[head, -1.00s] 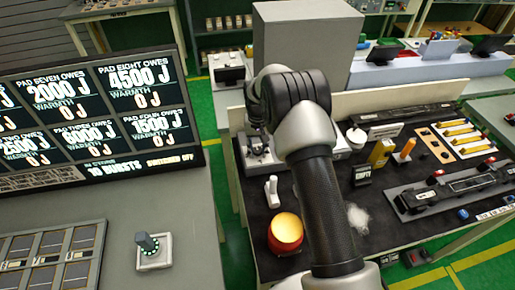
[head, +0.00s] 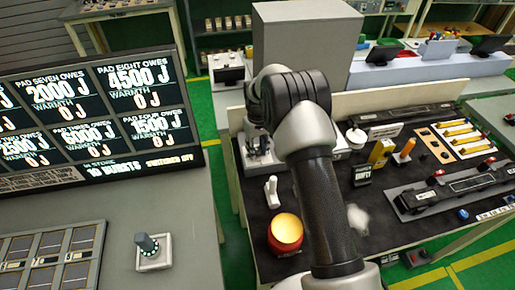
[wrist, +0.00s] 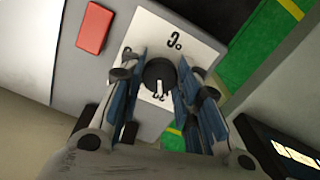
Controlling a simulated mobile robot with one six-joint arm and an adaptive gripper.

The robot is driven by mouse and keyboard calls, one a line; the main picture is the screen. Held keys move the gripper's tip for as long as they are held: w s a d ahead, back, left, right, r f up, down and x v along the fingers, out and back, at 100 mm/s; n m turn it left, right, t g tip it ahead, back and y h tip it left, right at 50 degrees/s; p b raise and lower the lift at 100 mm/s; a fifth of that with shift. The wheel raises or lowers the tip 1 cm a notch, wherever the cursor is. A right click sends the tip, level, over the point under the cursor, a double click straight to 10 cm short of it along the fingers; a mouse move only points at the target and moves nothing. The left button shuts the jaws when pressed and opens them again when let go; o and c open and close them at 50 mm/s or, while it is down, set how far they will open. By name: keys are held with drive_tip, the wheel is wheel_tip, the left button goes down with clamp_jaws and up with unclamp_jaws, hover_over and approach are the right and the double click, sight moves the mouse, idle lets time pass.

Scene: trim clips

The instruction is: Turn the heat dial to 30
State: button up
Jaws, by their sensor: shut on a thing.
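In the wrist view a round black dial (wrist: 160,73) sits on a white plate (wrist: 148,28) with dark markings. The marking at the plate's far edge is too small to read surely; another, near the dial's lower side, is partly hidden. My gripper (wrist: 159,80) has its blue-padded fingers on either side of the dial and is shut on it. In the head view my gripper (head: 258,148) is mostly behind my arm, low over a pale device at the dark bench's far left corner. The dial is hidden there.
A red block (wrist: 95,27) lies near the plate. In the head view a glowing red-rimmed pot (head: 285,232) and a white lever (head: 271,190) stand on the bench. A large grey box (head: 307,50) rises behind. A separate knob (head: 148,244) is on the left console.

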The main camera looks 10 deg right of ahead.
sight(257, 150)
drive_tip(key=o, duration=1.1)
wheel_tip(257, 150, up, 12)
idle(0.5)
